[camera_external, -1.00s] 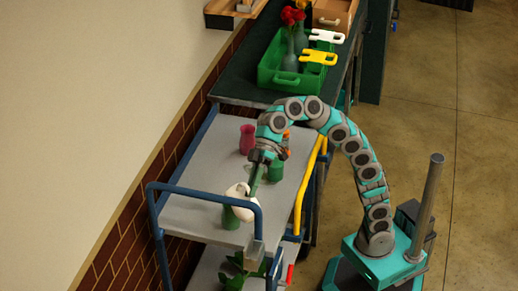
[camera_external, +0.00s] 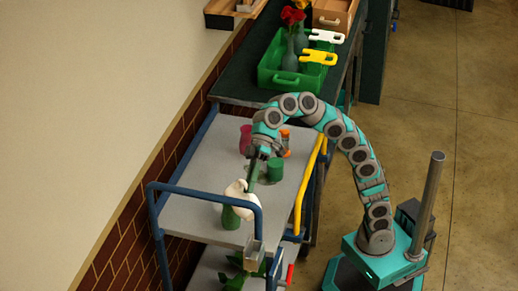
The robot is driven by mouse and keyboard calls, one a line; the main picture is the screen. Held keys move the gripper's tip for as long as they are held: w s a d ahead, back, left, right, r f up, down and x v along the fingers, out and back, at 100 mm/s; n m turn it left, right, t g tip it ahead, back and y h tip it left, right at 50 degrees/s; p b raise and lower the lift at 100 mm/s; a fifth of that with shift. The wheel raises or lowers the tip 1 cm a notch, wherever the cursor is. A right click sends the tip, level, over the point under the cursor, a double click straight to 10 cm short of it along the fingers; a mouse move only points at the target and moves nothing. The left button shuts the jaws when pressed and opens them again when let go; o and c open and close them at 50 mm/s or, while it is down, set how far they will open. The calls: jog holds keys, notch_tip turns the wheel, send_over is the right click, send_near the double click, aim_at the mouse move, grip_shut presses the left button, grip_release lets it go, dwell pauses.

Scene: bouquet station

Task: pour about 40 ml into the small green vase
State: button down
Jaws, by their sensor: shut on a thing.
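My gripper (camera_external: 257,157) is shut on a white vessel (camera_external: 237,190), apparently by a green handle (camera_external: 252,175). The vessel is tilted and hangs over the near part of the cart's top shelf. A small green vase (camera_external: 230,218) stands just below and beside it, its top partly hidden by the vessel. Whether the vessel touches the vase, and whether any liquid is flowing, I cannot tell. A green cup-like container (camera_external: 275,169) stands farther right on the same shelf.
A pink vase (camera_external: 245,139) stands behind my gripper. An orange-topped item (camera_external: 285,142) is partly hidden by my arm. The cart's blue rail (camera_external: 205,190) and yellow rail (camera_external: 305,190) border the shelf. A green crate (camera_external: 268,72) with flowers stands on the dark bench behind.

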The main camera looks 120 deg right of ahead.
jog(key=shift+w+d+r+m+y+p, duration=0.1)
jog(key=shift+d+r+m+y+p, duration=0.2)
jog(key=shift+d+r+y+p, duration=0.3)
jog(key=shift+a+f, duration=0.1)
jog(key=shift+f, duration=0.05)
jog(key=shift+a, duration=0.25)
jog(key=shift+a, duration=0.2)
dwell(0.6)
jog(key=shift+d+r+m+y+p, duration=0.4)
jog(key=shift+d+r+y+p, duration=0.2)
jog(key=shift+p, duration=0.55)
dwell(1.0)
jog(key=shift+f, duration=0.15)
